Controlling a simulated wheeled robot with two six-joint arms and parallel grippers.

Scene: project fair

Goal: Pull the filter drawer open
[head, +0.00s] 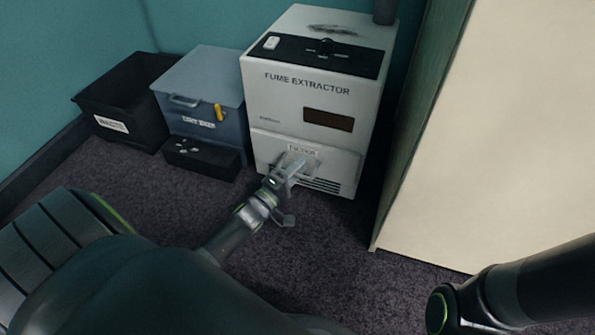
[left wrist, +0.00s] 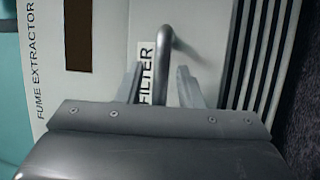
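The white fume extractor (head: 312,100) stands on the carpet against the wall. Its filter drawer (head: 340,168) is the low front panel with a FILTER label, and no clear gap shows around it. In the left wrist view the drawer's grey bar handle (left wrist: 166,36) shows beside the FILTER label (left wrist: 147,75). My left gripper (head: 291,164) is in front of the drawer and hides the handle in the head view. In the left wrist view its two fingers (left wrist: 160,80) are apart, with the handle at or just beyond their tips; contact cannot be told. My right gripper is out of view.
A cream panel (head: 490,130) stands close on the right. Carpet (head: 325,240) in front is clear.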

